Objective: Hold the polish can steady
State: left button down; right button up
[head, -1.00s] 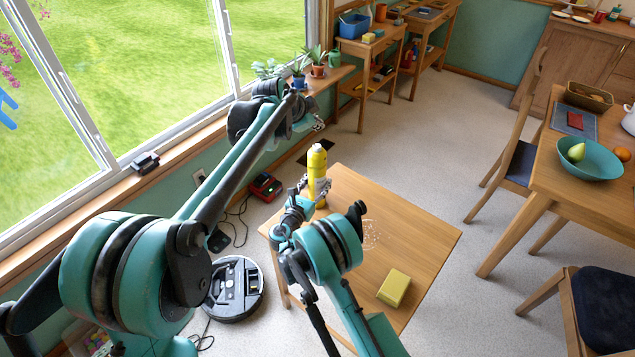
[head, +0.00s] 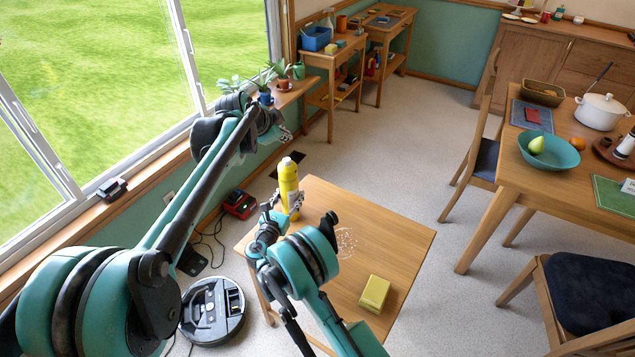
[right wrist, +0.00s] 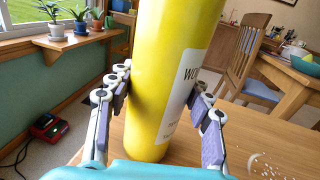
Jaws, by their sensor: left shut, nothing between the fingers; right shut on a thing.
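The polish can (head: 288,180) is a tall yellow spray can with a pale top, upright at the far left corner of the small wooden table (head: 390,240). My right gripper (head: 286,206) is shut around its body. In the right wrist view the can (right wrist: 170,85) stands between the two fingers of the right gripper (right wrist: 160,92), with pads on both sides and a white label partly showing. Its base is at or just over the tabletop; I cannot tell whether it touches. My left gripper (head: 283,133) is shut and empty, beyond the can near the windowsill plants.
A yellow sponge-like block (head: 374,294) and a pale speckled patch (head: 346,241) lie on the small table. A robot vacuum (head: 212,310) and a red device (head: 240,204) with cords are on the floor at left. A dining table (head: 515,175) stands at right.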

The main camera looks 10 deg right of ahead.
dwell(0.4)
jog(key=o, duration=1.7)
